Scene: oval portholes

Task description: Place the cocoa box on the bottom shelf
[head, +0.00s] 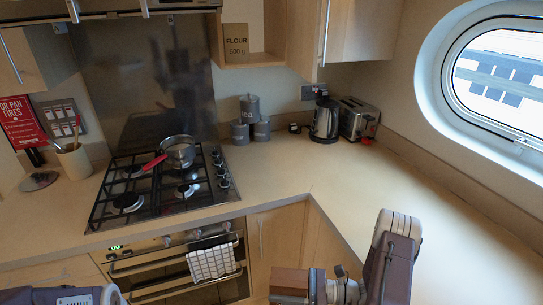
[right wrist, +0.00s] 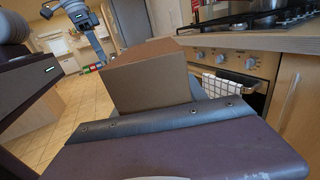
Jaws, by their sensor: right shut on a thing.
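My right gripper (head: 312,286) is at the bottom of the head view, shut on a plain brown box, the cocoa box (head: 289,282). The box also fills the middle of the right wrist view (right wrist: 150,82); no label shows on its visible faces. It is held in the air in front of the counter, apart from it. An open wall shelf (head: 262,58) at the top centre of the head view holds a tan box marked FLOUR (head: 237,40). Bare board shows to the right of that box. The shelf's upper part is cut off. My left gripper does not show.
A hob (head: 150,195) with a red-handled pan (head: 178,150) lies below and left of the shelf. Grey canisters (head: 250,108), a kettle (head: 325,120) and a toaster (head: 357,118) stand along the back. A wall cabinet (head: 362,30) adjoins the shelf. The right counter (head: 400,190) is clear.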

